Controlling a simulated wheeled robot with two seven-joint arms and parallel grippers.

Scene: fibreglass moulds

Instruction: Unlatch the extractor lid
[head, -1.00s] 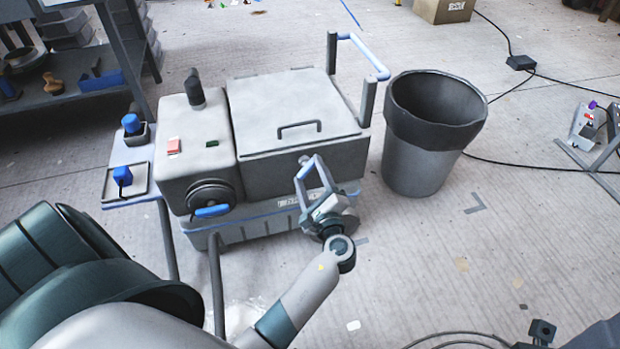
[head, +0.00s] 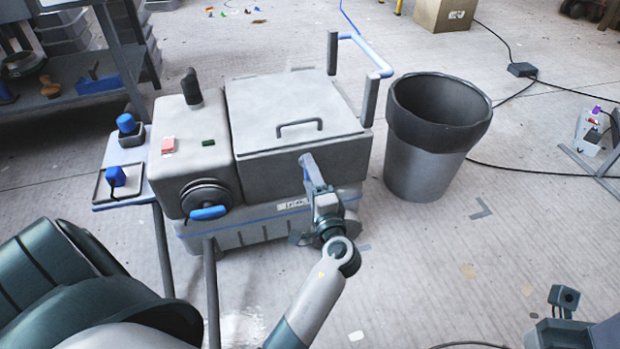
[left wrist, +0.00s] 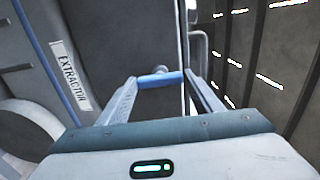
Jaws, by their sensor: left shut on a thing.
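The grey extractor (head: 195,155) stands in the middle of the head view, with its square lid (head: 262,100) lying flat and closed. My left gripper (head: 307,165) is at the lid's front edge, seen nearly edge-on. In the left wrist view its two fingers (left wrist: 160,85) are closed on the ends of a short blue latch handle (left wrist: 160,79) with a round pivot behind it. The gripper hides the latch in the head view. The EXTRACTOR label (left wrist: 71,75) is left of the fingers.
A dark handle (head: 299,125) is on the lid. A crank wheel with a blue grip (head: 208,213) is on the extractor's left front. A grey bin (head: 422,170) stands close on the right. Shelving (head: 85,82) is at the back left. The floor at right front is mostly clear.

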